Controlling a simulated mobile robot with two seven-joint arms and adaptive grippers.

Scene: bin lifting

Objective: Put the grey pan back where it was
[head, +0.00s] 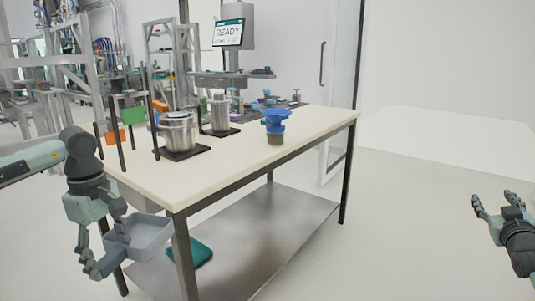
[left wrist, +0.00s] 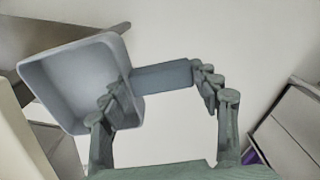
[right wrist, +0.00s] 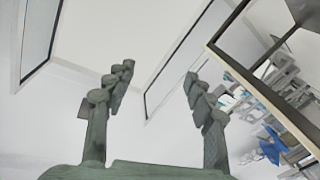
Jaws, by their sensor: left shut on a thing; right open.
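The grey pan (head: 150,236) is a shallow, square-cornered tray with a handle. My left gripper (head: 104,246) is shut on its handle and holds it in the air in front of the table's left end, below the tabletop height. In the left wrist view the pan (left wrist: 62,85) shows its hollow inside, tilted, with the handle between the fingers (left wrist: 160,84). My right gripper (head: 493,203) is open and empty, far right of the table over clear floor. The right wrist view shows its fingers (right wrist: 150,82) apart with nothing between them.
A steel lower shelf (head: 275,235) holds a teal item (head: 196,252). Floor at right is clear.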

